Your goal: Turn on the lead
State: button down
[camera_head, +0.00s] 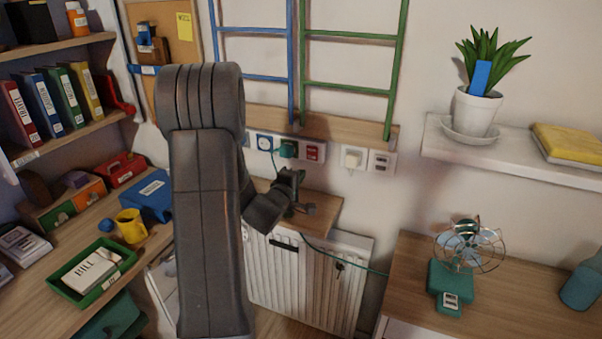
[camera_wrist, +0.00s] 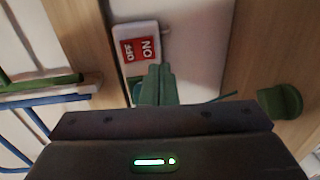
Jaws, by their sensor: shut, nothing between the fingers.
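The red switch (camera_head: 312,151) sits in a white housing on the wall strip below the ladders. In the wrist view the red rocker (camera_wrist: 140,49) shows its ON and OFF lettering, rotated sideways. The green plug (camera_head: 288,149) sits to the left of the switch in the head view; a green part beside my fingers in the wrist view (camera_wrist: 133,91) appears to be it. My gripper (camera_head: 296,177) is shut and empty, in front of the wall just below the plug and switch. In the wrist view my closed fingers (camera_wrist: 158,72) point toward the switch; contact cannot be told.
A green cable (camera_head: 345,262) runs past the radiator (camera_head: 305,282) toward the fan (camera_head: 467,248) on the right cabinet. A small wooden ledge (camera_head: 325,213) lies under my gripper. The desk on the left holds a mug (camera_head: 131,226) and a green tray (camera_head: 95,272).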

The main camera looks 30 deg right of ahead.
jog(key=v, duration=0.7)
jog(key=shift+f+b, duration=0.4)
jog(key=shift+f, duration=0.25)
jog(key=shift+w, duration=0.1)
